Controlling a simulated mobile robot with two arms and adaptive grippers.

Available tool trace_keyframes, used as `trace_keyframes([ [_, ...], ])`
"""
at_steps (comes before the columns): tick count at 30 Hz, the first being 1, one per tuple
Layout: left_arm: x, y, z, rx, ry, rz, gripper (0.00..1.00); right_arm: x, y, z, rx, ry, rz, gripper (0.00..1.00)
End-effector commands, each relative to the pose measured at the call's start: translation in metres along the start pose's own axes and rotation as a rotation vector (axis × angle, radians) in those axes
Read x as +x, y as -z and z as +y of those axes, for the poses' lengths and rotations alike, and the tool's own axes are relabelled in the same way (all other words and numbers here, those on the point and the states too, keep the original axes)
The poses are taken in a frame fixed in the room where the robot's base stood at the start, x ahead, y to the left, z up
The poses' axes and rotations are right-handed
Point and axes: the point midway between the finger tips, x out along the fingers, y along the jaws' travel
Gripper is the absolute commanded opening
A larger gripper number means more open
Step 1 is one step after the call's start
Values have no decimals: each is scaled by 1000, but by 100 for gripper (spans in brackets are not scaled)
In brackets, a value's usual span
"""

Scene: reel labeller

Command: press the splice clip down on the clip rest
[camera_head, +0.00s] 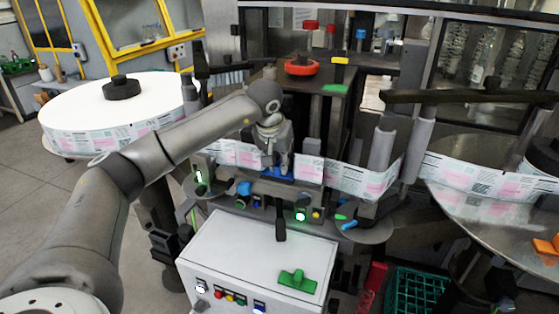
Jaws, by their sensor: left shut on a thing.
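My left gripper (278,163) points down at the middle of the labeller, in front of the printed label web (236,153). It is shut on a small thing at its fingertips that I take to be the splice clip. A blue piece (279,175) shows right at and under the fingertips. I cannot tell whether this blue piece is the splice clip or the clip rest, and the gripper hides much of this spot. My right gripper is not in view.
A large white label reel (115,101) stands at left. A white control box (247,253) with buttons and a green clamp-like part (297,280) is in front. Rollers (382,149) stand right of my gripper. A green crate (416,290) is at lower right.

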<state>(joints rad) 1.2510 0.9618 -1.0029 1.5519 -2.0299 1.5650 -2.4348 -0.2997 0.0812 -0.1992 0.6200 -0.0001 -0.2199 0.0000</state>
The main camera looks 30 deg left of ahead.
Motion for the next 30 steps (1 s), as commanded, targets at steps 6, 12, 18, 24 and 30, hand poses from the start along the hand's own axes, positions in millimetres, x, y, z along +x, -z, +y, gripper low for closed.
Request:
trace_keyframes([
  [6,5,-4,0,2,3,-12,0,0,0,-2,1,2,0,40],
  [12,6,-5,0,3,3,-15,21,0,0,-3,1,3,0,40],
  [18,6,-5,0,3,4,-15,42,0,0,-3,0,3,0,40],
  [24,5,-5,0,2,4,-12,42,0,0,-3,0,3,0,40],
  [30,3,-4,0,2,3,-9,42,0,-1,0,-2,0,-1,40],
])
